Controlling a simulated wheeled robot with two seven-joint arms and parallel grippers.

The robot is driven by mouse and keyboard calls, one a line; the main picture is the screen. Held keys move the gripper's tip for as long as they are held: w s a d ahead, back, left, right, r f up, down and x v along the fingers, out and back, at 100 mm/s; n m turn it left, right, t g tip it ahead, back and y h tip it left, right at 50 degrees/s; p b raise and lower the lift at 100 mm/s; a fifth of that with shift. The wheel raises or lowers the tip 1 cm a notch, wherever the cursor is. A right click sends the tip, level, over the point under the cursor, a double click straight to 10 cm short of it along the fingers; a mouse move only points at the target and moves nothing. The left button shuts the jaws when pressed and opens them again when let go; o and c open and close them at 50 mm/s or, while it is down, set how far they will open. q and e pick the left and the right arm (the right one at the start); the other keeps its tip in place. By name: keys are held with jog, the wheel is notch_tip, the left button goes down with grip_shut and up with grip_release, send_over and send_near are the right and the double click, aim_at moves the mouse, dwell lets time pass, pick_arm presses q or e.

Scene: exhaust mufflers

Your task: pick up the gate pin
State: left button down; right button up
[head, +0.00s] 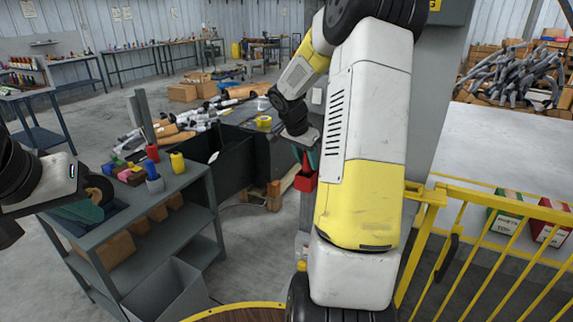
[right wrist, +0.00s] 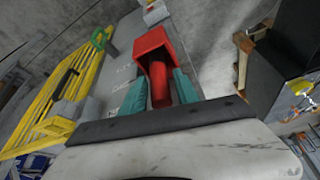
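The gate pin (right wrist: 160,84) seems to be the red cylinder in front of my right wrist camera. It points into a red open-ended holder (right wrist: 155,42); the holder also shows in the head view (head: 305,183). My right gripper (right wrist: 160,78) has one teal finger on each side of the pin, apparently with narrow gaps, so it looks open around it.
The grey cart (head: 188,181) carries coloured bottles and blocks. A yellow gate railing (head: 450,235) stands at the right, with green (head: 505,212) and red (head: 548,225) bins behind it. A black open bin (head: 236,160) stands behind the cart. My right arm covers the middle of the head view.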

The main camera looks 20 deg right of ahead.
grip_shut()
jog(key=shift+r, duration=0.15)
